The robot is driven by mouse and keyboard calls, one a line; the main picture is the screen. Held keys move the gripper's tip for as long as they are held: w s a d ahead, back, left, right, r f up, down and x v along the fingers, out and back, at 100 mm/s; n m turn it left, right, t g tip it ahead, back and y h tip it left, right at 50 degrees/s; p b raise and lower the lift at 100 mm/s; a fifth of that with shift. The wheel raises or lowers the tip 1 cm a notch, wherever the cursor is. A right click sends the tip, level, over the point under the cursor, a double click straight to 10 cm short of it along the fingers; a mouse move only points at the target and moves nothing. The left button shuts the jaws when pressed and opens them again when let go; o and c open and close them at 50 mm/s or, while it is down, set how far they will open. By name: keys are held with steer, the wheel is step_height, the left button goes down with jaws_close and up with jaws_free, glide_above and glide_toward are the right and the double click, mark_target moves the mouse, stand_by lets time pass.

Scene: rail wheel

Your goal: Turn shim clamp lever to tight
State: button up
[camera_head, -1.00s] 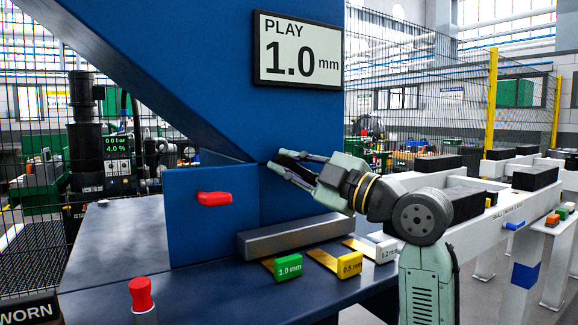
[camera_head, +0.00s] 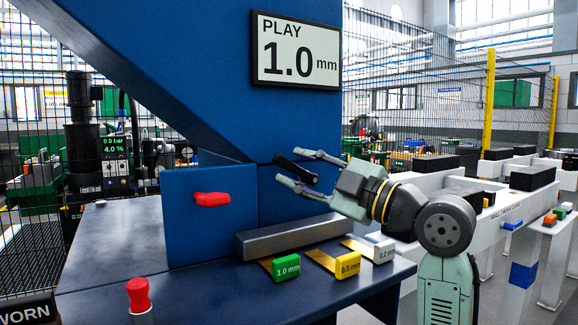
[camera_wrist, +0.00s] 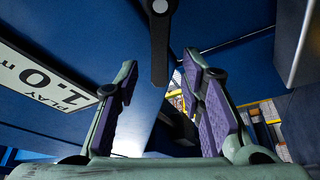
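A black lever (camera_head: 297,170) sits on the blue machine body, below the play sign; its tilt is slanting in the head view. It also shows in the wrist view (camera_wrist: 159,45), reaching down from the top edge, in line with the gap between my fingers. My gripper (camera_head: 290,167) is open, with its fingers apart on either side of the lever in the picture; no contact is visible. In the wrist view my purple-padded fingers (camera_wrist: 160,95) hold nothing. A red handle (camera_head: 212,199) is on the blue panel at left. Neither lever carries a readable label.
The play sign (camera_head: 295,50) reads 1.0 mm. A grey bar (camera_head: 295,236) lies on the blue bench, with green 1.0 mm, yellow 0.5 mm and white 0.2 mm shim tags (camera_head: 286,266) before it. A red knob (camera_head: 138,292) stands at front left.

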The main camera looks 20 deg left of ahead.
steer(key=v, duration=0.8)
steer(key=shift+d, duration=0.35)
steer(key=shift+s+f, duration=0.15)
